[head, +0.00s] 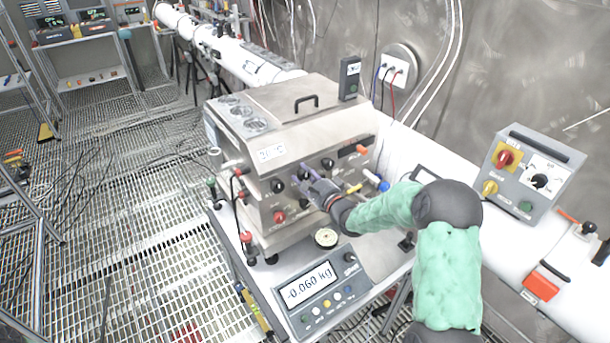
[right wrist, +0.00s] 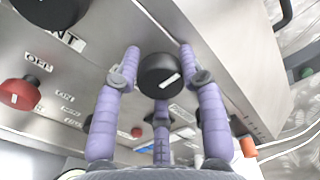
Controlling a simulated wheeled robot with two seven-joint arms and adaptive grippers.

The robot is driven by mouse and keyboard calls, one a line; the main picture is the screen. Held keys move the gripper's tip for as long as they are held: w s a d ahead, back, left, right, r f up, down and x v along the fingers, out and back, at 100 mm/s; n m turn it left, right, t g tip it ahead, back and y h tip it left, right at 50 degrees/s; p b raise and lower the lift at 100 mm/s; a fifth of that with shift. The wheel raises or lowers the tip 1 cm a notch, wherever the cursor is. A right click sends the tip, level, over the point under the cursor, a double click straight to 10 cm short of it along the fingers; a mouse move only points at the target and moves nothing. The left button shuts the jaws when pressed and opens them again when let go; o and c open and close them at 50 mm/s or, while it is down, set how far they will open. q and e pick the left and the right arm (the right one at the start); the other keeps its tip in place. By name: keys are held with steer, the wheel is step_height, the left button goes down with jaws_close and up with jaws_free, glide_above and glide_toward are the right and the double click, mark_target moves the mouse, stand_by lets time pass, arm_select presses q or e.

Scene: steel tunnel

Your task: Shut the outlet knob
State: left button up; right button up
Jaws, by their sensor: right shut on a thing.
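A steel box-shaped machine (head: 300,140) stands on the white bench, with black, red and coloured knobs on its front panel. My right gripper (head: 305,180) is at the middle of that panel. In the right wrist view, the purple fingers of my right gripper (right wrist: 163,85) are closed around a black knob (right wrist: 162,72) with a white pointer mark. I cannot read a label that tells whether this is the outlet knob. My left gripper is not in view.
Close by on the panel are another black knob (head: 278,186), a red knob (head: 279,217) and a yellow handle (head: 353,188). A scale display (head: 318,290) reading -0.060 kg sits in front. A grey control box (head: 527,175) stands at right.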

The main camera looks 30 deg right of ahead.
steer(key=shift+a+f, duration=0.2)
steer(key=shift+f, duration=0.05)
steer(key=o, duration=1.1)
steer(key=shift+c, duration=0.2)
steer(key=shift+o, duration=0.4)
steer(key=shift+r, duration=0.15)
steer(key=shift+d, duration=0.1)
steer(key=shift+s+d, duration=0.1)
steer(key=shift+s, duration=0.4)
steer(key=s, duration=1.1)
steer(key=shift+d, duration=0.3)
